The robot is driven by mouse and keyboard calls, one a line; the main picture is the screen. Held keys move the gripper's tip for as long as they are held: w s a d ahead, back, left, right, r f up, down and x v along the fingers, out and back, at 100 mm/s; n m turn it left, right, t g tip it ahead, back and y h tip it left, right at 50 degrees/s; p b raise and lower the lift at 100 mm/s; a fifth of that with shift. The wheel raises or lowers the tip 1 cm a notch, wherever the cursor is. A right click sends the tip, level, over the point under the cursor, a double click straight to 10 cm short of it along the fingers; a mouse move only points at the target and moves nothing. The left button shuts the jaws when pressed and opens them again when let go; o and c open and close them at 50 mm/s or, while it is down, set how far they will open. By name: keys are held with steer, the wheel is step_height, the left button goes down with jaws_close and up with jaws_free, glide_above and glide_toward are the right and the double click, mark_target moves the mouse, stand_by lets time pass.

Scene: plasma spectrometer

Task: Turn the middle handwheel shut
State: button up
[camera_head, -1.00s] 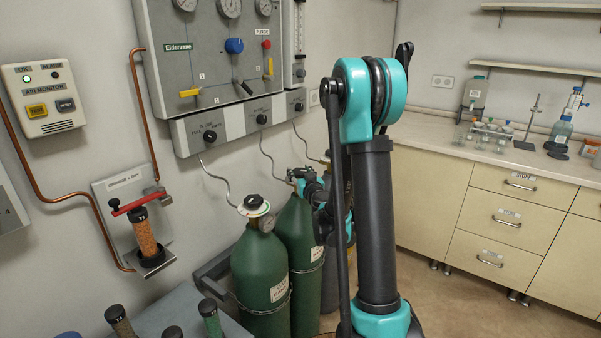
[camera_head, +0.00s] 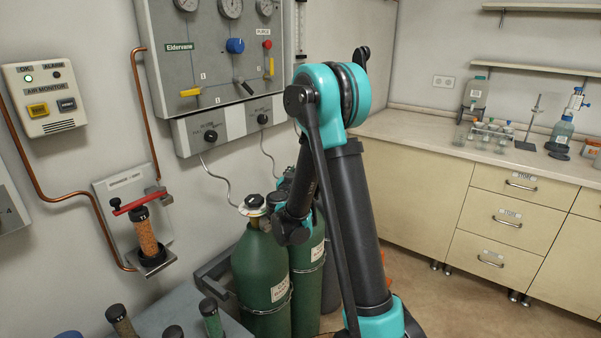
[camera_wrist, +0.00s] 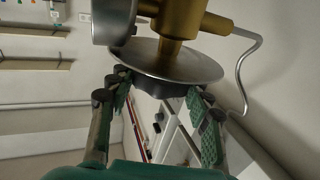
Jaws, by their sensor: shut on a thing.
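In the wrist view my gripper (camera_wrist: 160,92) has its two green-padded fingers on either side of a dark handwheel (camera_wrist: 162,85). The gripper is shut on it. A silver disc (camera_wrist: 180,64) and a brass valve body (camera_wrist: 182,22) adjoin the wheel and show above it in the picture. The disc covers part of the wheel. In the head view the middle green cylinder (camera_head: 308,258) stands behind my arm, and its handwheel and my fingers are hidden there. The left green cylinder (camera_head: 262,275) has its own black handwheel (camera_head: 254,200) in plain view.
A gas panel (camera_head: 210,70) with gauges hangs above the cylinders, with thin pipes (camera_head: 218,182) running down. A cartridge in a red-clamped holder (camera_head: 145,232) is on the left wall. Cabinets (camera_head: 415,200) stand at the right; the floor before them is clear.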

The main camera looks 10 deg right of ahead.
steer(key=shift+d, duration=0.1)
steer(key=o, duration=1.2)
steer(key=shift+c, duration=0.2)
steer(key=v, duration=1.2)
steer(key=shift+w, duration=0.1)
